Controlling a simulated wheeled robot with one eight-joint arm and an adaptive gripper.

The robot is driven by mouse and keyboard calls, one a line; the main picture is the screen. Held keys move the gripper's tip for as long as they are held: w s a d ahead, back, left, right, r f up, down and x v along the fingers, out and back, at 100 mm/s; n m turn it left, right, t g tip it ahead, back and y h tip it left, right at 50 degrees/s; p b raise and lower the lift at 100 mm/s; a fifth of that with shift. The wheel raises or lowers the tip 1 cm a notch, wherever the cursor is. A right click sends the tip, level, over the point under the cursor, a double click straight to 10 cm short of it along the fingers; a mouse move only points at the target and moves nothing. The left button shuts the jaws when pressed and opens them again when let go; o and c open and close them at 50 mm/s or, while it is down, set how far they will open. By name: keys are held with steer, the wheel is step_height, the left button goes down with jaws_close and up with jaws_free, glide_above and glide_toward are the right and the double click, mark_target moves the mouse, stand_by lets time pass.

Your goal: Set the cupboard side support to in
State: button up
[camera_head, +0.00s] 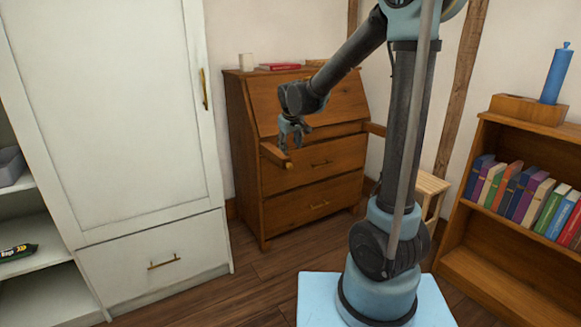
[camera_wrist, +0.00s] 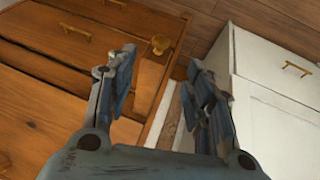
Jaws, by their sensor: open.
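The wooden bureau (camera_head: 314,200) stands against the back wall with its sloping front closed. The side support on the cupboard side (camera_head: 272,153) is a wooden bar that sticks out from the bureau's upper left front. A small round knob (camera_head: 289,165) is on its front end. My gripper (camera_head: 291,137) is open and empty, just above the bar in the head view. I cannot tell whether a finger touches the bar.
The white cupboard (camera_head: 120,110) stands close on the left. A stool (camera_head: 432,184) and bookcase (camera_head: 520,222) are on the right. Bare floor (camera_head: 262,275) lies before the bureau.

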mark_target(290, 164)
steer(key=x, duration=1.2)
steer(key=shift+w+f, duration=0.1)
steer(key=shift+f, duration=0.3)
jaws_close()
steer(key=w+a, duration=0.3)
steer(key=w, duration=0.2)
steer(key=w+a, duration=0.4)
steer(key=w, duration=0.1)
steer(key=w+a, duration=0.3)
steer(key=w, duration=0.3)
steer(key=shift+a, duration=0.25)
jaws_free()
